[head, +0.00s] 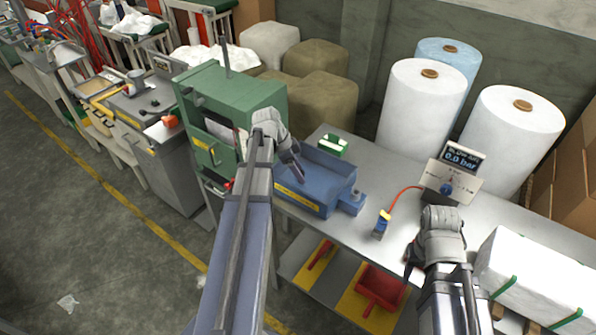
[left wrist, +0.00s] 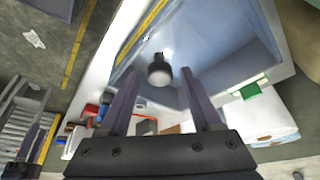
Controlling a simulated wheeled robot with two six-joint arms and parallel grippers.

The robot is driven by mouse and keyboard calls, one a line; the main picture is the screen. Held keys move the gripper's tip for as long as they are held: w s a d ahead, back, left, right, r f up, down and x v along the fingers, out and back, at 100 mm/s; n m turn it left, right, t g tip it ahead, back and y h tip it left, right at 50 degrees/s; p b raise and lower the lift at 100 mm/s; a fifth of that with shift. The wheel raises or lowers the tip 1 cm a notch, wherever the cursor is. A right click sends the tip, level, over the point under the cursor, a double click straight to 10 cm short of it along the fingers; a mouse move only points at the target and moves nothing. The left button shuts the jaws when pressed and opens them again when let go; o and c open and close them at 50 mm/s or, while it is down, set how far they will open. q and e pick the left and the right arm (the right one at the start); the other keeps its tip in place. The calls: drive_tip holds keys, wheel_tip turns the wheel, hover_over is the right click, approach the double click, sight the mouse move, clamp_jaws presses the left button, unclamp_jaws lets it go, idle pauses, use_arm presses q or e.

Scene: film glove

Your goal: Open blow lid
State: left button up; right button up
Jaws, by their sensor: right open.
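A blue box (head: 335,172) with a yellow front label (head: 297,197) sits on the metal table; it fills the top of the left wrist view (left wrist: 222,50). I cannot tell which part of it is the lid. A dark round knob with a pale end (left wrist: 159,70) shows between my left fingertips in the left wrist view; contact is not clear. My left gripper (head: 299,172) is open over the box, and its fingers hide part of the box. My right gripper (head: 409,268) is open at the table's front edge, away from the box.
A pressure unit (head: 451,183) reading 0.0 bar joins by a red hose to a small blue and yellow fitting (head: 381,224). A green machine (head: 225,100) stands left of the box. White rolls (head: 421,105) stand behind; a strapped white pack (head: 535,280) lies right.

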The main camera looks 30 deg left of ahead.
use_arm(q)
clamp_jaws()
idle(0.3)
idle(0.9)
